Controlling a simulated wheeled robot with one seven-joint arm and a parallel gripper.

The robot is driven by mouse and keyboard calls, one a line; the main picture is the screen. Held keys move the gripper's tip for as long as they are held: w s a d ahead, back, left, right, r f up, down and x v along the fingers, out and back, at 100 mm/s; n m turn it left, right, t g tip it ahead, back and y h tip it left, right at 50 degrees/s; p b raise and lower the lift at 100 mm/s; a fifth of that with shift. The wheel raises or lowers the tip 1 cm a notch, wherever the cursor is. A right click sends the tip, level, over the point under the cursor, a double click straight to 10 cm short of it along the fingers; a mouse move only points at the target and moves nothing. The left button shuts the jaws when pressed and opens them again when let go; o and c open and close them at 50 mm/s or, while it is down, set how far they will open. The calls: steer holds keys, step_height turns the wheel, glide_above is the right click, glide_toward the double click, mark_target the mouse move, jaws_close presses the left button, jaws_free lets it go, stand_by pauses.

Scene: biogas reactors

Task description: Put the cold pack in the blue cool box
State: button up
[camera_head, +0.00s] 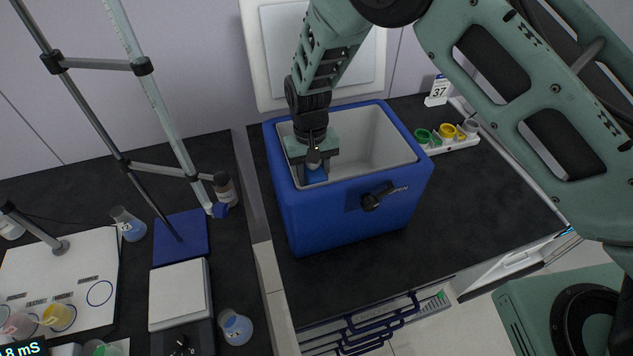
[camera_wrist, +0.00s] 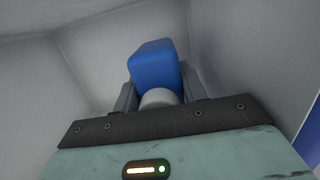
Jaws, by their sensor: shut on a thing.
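The blue cool box (camera_head: 350,218) stands open on the dark bench, with pale grey inner walls and a black knob on its front. My gripper (camera_head: 314,174) reaches down inside the box at its left end. It is shut on the cold pack, a blue block (camera_head: 316,175) showing between the fingers. In the wrist view the cold pack (camera_wrist: 154,63) juts out beyond the fingers of my gripper (camera_wrist: 160,95), with the box's pale inner walls around it. A whitish round part sits at the pack's near end. I cannot tell whether the pack touches the box floor.
The box's white lid (camera_head: 262,60) stands raised behind it. A white rack with coloured caps (camera_head: 447,136) is to the right. A glass burette stand (camera_head: 180,240), bottles and a white plate (camera_head: 179,294) are on the left bench.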

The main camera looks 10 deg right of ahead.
steer(key=shift+f+p, duration=0.85)
steer(key=shift+f, duration=1.35)
steer(key=shift+f, duration=0.1)
steer(key=o, duration=1.4)
steer(key=shift+f, duration=0.1)
steer(key=shift+c, duration=0.2)
steer(key=r+b, duration=0.1)
steer(key=r, duration=0.3)
steer(key=w+r+b, duration=0.1)
steer(key=r+b, duration=0.1)
steer(key=r, duration=0.1)
steer(key=r+b, duration=0.2)
steer(key=r, duration=0.2)
steer(key=shift+w+a+r, duration=0.2)
steer(key=shift+w+r, duration=0.1)
steer(key=shift+w, duration=0.1)
steer(key=shift+r, duration=0.4)
